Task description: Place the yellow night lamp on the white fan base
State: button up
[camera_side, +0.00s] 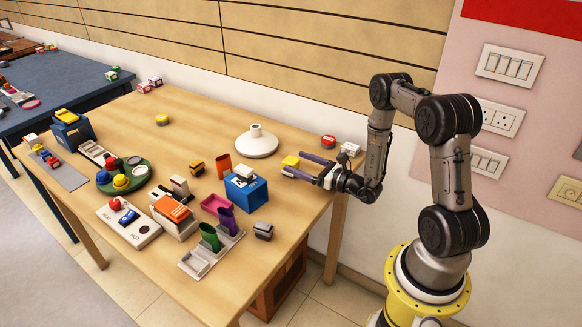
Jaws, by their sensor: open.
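The white fan base (257,143) stands upright on the wooden table, a wide disc with a short neck, and nothing sits on it. A small yellow thing (291,160), probably the night lamp, is to its lower right. My gripper (295,165) is low over the table's right side, its purple fingers pointing left. The fingers are open, with the yellow thing at or between their tips; I cannot tell whether they touch it. Another small yellow round thing (162,119) lies at the back left of the table.
A blue box (245,190) stands in front of my gripper. A red round thing (328,141) and a white block (350,149) are near the back right edge. Several toys and trays crowd the front and left. The table left of the fan base is mostly clear.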

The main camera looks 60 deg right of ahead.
aim_at(285, 159)
jog(key=shift+w+a, duration=0.2)
jog(key=shift+w, duration=1.35)
jog(key=shift+w+a, duration=0.15)
jog(key=shift+w, duration=1.35)
grip_shut()
